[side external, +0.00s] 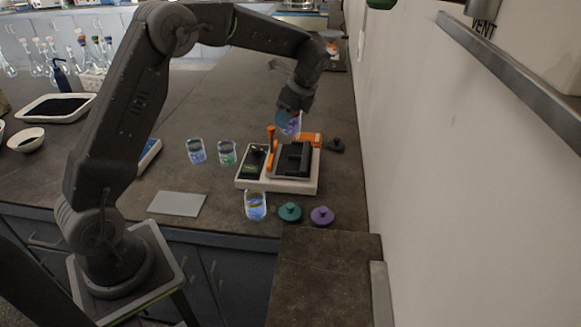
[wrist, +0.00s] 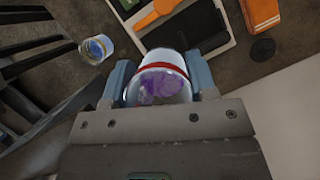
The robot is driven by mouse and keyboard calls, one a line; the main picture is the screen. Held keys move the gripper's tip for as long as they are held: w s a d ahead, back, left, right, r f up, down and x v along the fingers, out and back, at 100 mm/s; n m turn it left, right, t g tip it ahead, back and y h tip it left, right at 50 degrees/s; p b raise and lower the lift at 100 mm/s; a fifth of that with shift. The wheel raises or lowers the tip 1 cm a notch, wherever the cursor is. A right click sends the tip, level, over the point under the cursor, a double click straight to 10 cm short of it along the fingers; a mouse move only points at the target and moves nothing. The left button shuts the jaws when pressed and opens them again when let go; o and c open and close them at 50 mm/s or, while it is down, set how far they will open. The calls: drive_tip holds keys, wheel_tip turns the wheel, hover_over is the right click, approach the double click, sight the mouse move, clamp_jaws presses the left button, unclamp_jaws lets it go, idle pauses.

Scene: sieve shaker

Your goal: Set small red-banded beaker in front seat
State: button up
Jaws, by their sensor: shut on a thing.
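My gripper (wrist: 160,85) is shut on a small beaker (wrist: 160,67) with a red band and purple contents, seen in the wrist view. In the side external view my gripper (side external: 290,112) holds this beaker (side external: 288,124) above the sieve shaker. The shaker (side external: 245,183) has a pale base, a dark seat block (side external: 293,160), an orange upright lever (side external: 270,138) and a dark panel (side external: 253,160) at its left. The dark seat block also shows in the wrist view (wrist: 192,26), just beyond the held beaker. Which seat is the front one is hard to tell.
A beaker (side external: 255,206) stands in front of the shaker, and two more beakers (side external: 196,151) (side external: 227,153) stand to its left. Teal (side external: 290,212) and purple (side external: 322,215) lids lie at the front, a black lid (side external: 336,145) behind right. A wall borders the right.

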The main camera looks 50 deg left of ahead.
hover_over(282, 164)
drive_tip(key=d, duration=0.2)
drive_tip(key=f, duration=0.8)
drive_tip(key=w+f, duration=0.1)
drive_tip(key=f, duration=0.2)
drive_tip(key=shift+f, duration=0.4)
drive_tip(key=shift+f, duration=0.15)
drive_tip(key=o, duration=1)
drive_tip(key=shift+c, duration=0.2)
